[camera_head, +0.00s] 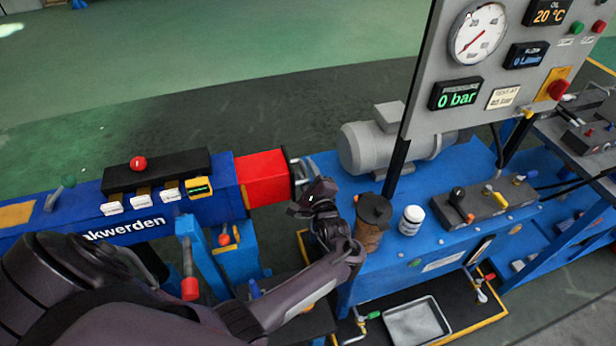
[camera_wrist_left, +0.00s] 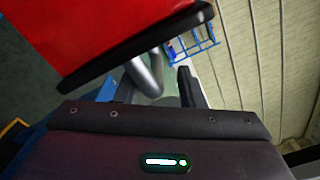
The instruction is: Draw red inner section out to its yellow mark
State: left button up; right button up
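The red inner section (camera_head: 263,178) sticks out a short way from the right end of the blue crane beam (camera_head: 226,184). It ends in a dark plate with a silver bar handle (camera_head: 296,170). I see no yellow mark on its visible red faces. My left gripper (camera_head: 309,168) is at this handle. In the left wrist view the red section (camera_wrist_left: 95,35) is at upper left, and the handle (camera_wrist_left: 148,75) shows between my spread fingers (camera_wrist_left: 150,88). The fingers look open, with a gap towards the right one. My right gripper is not in view.
A gauge panel (camera_head: 500,60) rises behind. A metal tray (camera_head: 417,320) lies below. Levers (camera_head: 188,260) stand in front of the beam.

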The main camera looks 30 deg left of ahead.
pick_arm(q)
jog(key=shift+a+r, duration=0.1)
jog(key=shift+r, duration=0.05)
jog(key=shift+s+f, duration=0.2)
jog(key=shift+s+d+f, duration=0.1)
jog(key=shift+s+d, duration=0.1)
jog(key=v, duration=0.7)
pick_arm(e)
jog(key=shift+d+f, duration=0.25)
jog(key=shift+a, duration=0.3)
